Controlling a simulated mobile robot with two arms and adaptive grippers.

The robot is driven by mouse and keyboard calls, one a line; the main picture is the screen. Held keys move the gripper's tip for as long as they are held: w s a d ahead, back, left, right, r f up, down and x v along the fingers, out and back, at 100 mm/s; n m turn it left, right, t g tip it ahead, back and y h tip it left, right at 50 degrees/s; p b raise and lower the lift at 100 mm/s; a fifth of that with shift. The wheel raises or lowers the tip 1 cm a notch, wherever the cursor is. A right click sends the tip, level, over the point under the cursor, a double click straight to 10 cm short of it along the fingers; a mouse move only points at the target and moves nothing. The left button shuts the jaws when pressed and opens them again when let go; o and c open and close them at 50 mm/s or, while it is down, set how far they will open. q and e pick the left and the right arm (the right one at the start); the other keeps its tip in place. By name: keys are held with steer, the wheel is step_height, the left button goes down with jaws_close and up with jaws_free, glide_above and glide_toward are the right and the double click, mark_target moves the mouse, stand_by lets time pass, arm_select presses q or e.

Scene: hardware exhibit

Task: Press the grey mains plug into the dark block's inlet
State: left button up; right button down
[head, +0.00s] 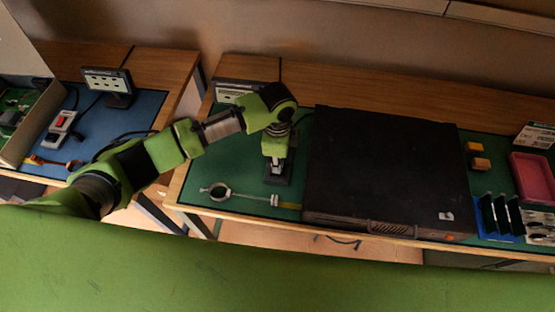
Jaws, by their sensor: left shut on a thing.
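My left arm reaches in from the left, and its gripper (277,163) points down at the dark block (276,180) on the green mat. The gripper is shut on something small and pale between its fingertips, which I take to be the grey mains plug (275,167). It sits over or against the top of the block. The inlet is hidden by the gripper, so I cannot tell whether the plug is in it. My right gripper is not in view.
A large black case (385,170) stands close right of the gripper. A ring-ended tool (216,191) lies front left on the mat. Behind is a small display (235,90). A gap separates the left table.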

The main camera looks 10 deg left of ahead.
arm_select(q)
steer(key=shift+f+b, duration=0.55)
steer(key=shift+f, duration=0.5)
stand_by(0.8)
steer(key=shift+s, duration=0.1)
steer(key=o, duration=0.9)
steer(key=o, duration=0.4)
steer(key=shift+r+p, duration=0.6)
steer(key=shift+p, duration=0.25)
steer(key=shift+r, duration=0.15)
steer(key=shift+r+p, duration=2.9)
steer(key=shift+p, duration=0.15)
